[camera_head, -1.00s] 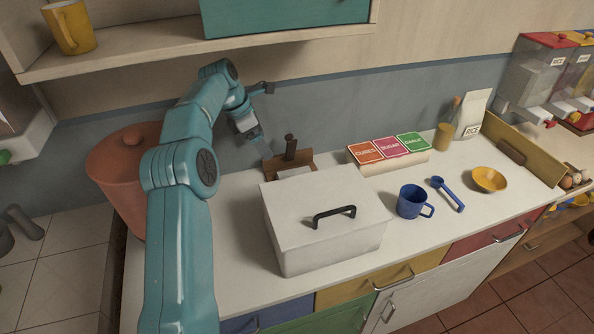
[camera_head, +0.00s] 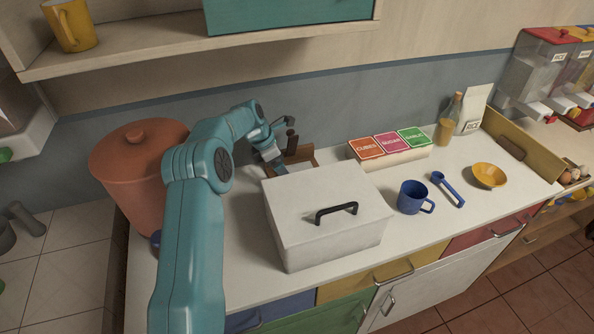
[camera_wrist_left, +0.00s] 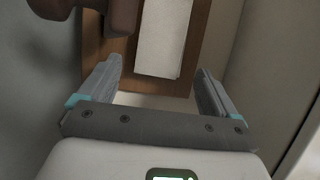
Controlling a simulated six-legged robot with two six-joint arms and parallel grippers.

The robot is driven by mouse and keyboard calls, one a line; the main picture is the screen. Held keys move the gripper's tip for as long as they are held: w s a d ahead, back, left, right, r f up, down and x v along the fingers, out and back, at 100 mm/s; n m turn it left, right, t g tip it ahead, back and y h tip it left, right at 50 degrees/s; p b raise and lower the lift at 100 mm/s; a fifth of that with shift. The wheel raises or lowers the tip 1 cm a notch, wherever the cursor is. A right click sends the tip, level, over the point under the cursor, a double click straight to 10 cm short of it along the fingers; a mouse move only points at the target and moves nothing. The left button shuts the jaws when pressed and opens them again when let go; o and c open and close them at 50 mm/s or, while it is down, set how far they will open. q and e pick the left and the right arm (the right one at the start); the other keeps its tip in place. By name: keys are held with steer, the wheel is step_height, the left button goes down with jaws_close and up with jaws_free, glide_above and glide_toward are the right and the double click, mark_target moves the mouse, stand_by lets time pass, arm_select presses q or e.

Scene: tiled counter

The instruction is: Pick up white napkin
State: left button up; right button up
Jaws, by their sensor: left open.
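The white napkin (camera_wrist_left: 162,42) lies in a brown wooden holder (camera_wrist_left: 119,60) in the left wrist view, ahead of and between the two spread fingers. In the head view the holder (camera_head: 304,154) stands behind the white lidded box, and the napkin is mostly hidden there. My left gripper (camera_wrist_left: 156,88) is open and empty, with its fingertips close to the holder's near edge; I cannot tell if they touch it. My right gripper is not in view.
The white box (camera_head: 322,215) with a black handle stands close in front of the holder. A terracotta pot (camera_head: 130,185) is at the left. A dark brown post (camera_head: 291,143) rises at the holder. A blue mug (camera_head: 411,197) and yellow bowl (camera_head: 489,176) are further right.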

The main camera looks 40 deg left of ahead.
arm_select(q)
steer(key=shift+x, duration=1.05)
steer(key=shift+w+f, duration=0.15)
steer(key=shift+f, duration=0.2)
steer(key=c, duration=1.1)
steer(key=shift+c, duration=0.2)
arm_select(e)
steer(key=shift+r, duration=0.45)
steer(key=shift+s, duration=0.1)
